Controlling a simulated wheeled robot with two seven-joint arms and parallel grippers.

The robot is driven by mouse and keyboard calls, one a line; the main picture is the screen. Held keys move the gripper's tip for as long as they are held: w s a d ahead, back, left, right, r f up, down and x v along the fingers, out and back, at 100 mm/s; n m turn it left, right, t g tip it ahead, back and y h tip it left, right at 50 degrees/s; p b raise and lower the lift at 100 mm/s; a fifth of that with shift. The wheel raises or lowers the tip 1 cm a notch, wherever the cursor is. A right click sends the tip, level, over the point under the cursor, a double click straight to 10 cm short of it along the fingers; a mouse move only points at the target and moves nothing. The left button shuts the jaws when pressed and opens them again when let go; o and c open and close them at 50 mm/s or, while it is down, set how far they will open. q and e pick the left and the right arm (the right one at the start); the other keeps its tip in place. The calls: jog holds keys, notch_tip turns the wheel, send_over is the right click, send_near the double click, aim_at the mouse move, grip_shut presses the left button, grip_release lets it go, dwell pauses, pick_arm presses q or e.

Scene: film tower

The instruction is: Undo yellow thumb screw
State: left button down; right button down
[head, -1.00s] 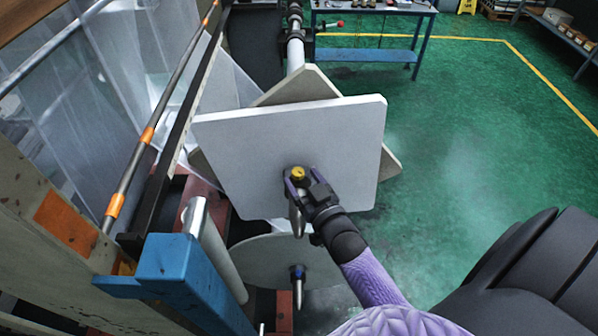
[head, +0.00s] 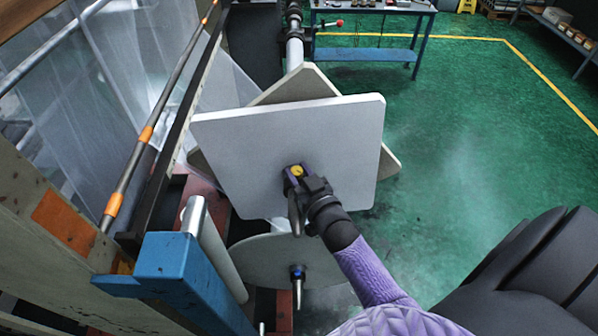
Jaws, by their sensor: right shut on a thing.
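The yellow thumb screw (head: 297,171) sits at the middle of a grey square plate (head: 340,125). A dark lever-like part hangs below the gripper. My left gripper is not in view.
More grey plates stand behind the square one. Below is a round grey plate (head: 260,262) with a blue-topped screw (head: 298,271). A blue frame post (head: 185,270) and rails stand at left. Green floor lies open at right, with a blue workbench (head: 370,50) farther back.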

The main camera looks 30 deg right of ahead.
jog(key=n+y, duration=0.1)
jog(key=y, duration=0.1)
jog(key=shift+d+n+y, duration=0.15)
jog(key=shift+n+y, duration=0.25)
jog(key=n+y, duration=0.2)
jog(key=shift+y+b, duration=0.4)
jog(key=shift+n+g+y, duration=0.4)
jog(key=shift+y, duration=0.4)
jog(key=shift+c, duration=1.8)
grip_release()
jog(key=v, duration=1)
